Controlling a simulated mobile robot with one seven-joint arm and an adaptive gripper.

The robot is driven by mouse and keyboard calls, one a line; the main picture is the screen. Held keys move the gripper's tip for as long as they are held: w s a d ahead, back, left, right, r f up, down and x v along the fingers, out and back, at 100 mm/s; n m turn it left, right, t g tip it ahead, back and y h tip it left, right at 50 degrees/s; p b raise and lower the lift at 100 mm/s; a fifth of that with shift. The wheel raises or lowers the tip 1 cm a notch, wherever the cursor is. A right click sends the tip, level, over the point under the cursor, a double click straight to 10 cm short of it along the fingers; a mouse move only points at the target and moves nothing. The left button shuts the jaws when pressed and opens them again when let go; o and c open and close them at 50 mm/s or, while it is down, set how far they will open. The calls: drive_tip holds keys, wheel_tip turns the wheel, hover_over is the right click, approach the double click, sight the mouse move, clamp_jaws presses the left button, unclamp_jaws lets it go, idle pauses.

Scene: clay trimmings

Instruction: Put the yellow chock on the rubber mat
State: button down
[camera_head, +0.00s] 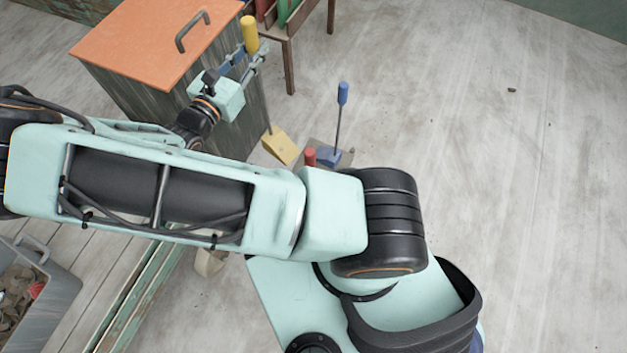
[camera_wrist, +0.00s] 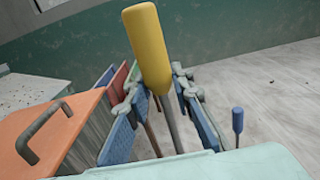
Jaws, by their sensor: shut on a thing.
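The yellow chock is a wedge (camera_head: 281,146) on a long rod with a yellow grip (camera_head: 250,34). My gripper (camera_head: 246,63) is shut on this handle just below the yellow grip. The grip (camera_wrist: 147,50) also stands between my blue fingers (camera_wrist: 168,105) in the wrist view, and the wedge is hidden there. I cannot tell whether the wedge touches the floor. A flat dark grey-brown piece, probably the rubber mat (camera_head: 346,158), lies to the right of the wedge, mostly hidden by a blue chock and my arm.
A cabinet with an orange top (camera_head: 150,45) is left of my gripper. A wooden rack (camera_head: 290,35) stands behind.

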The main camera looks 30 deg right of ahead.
drive_tip(key=s+d+f, duration=0.1)
drive_tip(key=d+f, duration=0.2)
drive_tip(key=f, duration=0.6)
drive_tip(key=s+d+f+m+g+b, duration=0.1)
drive_tip(key=d+f, duration=0.3)
drive_tip(key=f, duration=0.6)
drive_tip(key=s+d+f+h+b, duration=0.1)
drive_tip(key=d+f, duration=0.2)
drive_tip(key=f, duration=0.7)
drive_tip(key=shift+d+g, duration=0.25)
drive_tip(key=shift+g, duration=0.15)
drive_tip(key=shift+s+b, duration=0.1)
drive_tip(key=shift+b, duration=0.25)
drive_tip(key=shift+f, duration=0.2)
drive_tip(key=c, duration=1.7)
unclamp_jaws()
